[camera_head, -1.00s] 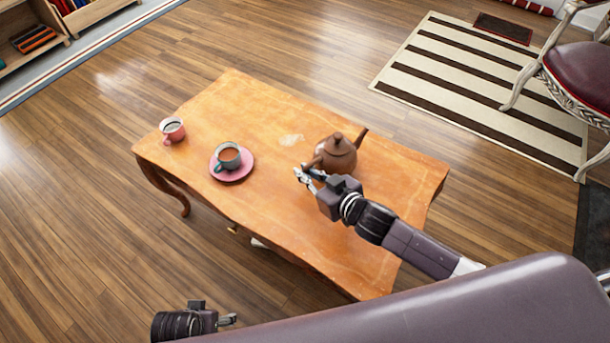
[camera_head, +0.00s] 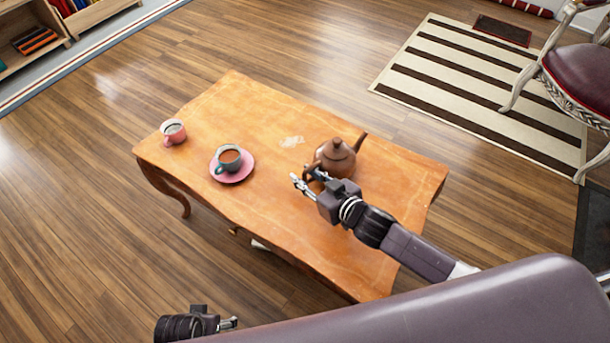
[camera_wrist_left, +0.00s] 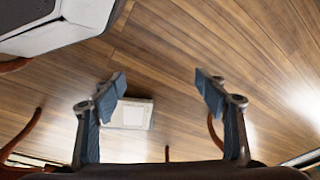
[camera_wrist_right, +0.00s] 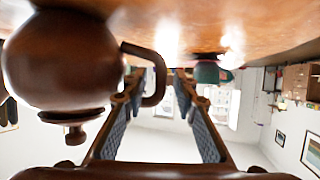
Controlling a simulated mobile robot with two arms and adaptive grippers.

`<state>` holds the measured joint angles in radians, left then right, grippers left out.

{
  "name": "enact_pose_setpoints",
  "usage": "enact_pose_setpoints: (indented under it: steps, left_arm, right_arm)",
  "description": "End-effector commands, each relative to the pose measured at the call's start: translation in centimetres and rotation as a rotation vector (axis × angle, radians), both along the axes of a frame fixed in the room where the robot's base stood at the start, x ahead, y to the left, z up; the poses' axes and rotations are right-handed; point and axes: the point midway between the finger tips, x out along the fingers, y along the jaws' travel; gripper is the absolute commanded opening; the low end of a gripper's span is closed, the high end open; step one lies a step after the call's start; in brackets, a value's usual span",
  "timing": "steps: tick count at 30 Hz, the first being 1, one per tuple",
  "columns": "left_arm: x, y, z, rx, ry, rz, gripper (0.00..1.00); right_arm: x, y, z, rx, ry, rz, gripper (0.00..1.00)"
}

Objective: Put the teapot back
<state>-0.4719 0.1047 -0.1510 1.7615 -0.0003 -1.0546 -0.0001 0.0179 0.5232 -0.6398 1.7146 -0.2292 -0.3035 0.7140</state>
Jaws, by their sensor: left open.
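The brown teapot (camera_head: 338,160) stands upright on the wooden table (camera_head: 270,225), towards its right end. Its spout points away to the upper right and its handle faces left. My right gripper (camera_head: 303,183) is at the handle side, low over the table. In the right wrist view, which looks upside down, the teapot (camera_wrist_right: 62,60) fills the left. Its handle (camera_wrist_right: 158,75) reaches into the gap between the parted fingers (camera_wrist_right: 158,75); I see no firm grip on it.
A teal cup (camera_head: 229,157) of brown drink sits on a pink saucer (camera_head: 240,176) left of the teapot. A pink cup (camera_head: 173,132) stands near the left corner. The table's front right is clear. A striped rug (camera_head: 480,85) and chair (camera_head: 580,75) are beyond.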

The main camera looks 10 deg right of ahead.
Motion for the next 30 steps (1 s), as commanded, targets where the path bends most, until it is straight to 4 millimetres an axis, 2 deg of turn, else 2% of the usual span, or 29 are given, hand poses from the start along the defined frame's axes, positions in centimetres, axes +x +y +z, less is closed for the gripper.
enact_pose_setpoints:
  steps: [3, 9, 13, 21, 30]
  left_arm:
    - [-0.1, 0.0, 0.1, 0.001, 0.006, 0.001, 0.67]
    - [0.9, -0.1, 3.0, -0.003, -0.020, 0.004, 0.67]
    - [0.3, 0.0, 1.4, -0.001, -0.002, 0.002, 0.67]
    - [-0.7, 0.1, -1.5, 0.000, 0.011, -0.001, 0.67]
    - [-1.1, 0.1, -2.5, 0.001, 0.015, -0.002, 0.67]
  right_arm:
    - [0.0, 0.0, -0.2, -0.001, 0.000, 0.000, 0.26]
    - [0.0, 0.0, -0.6, -0.002, 0.000, 0.001, 0.26]
    - [-2.1, -0.9, 0.6, 0.000, 0.002, 0.001, 0.26]
    - [-5.2, -3.0, 1.9, -0.001, 0.002, 0.000, 0.26]
    - [-6.4, -3.6, 2.5, -0.001, 0.000, 0.000, 0.26]
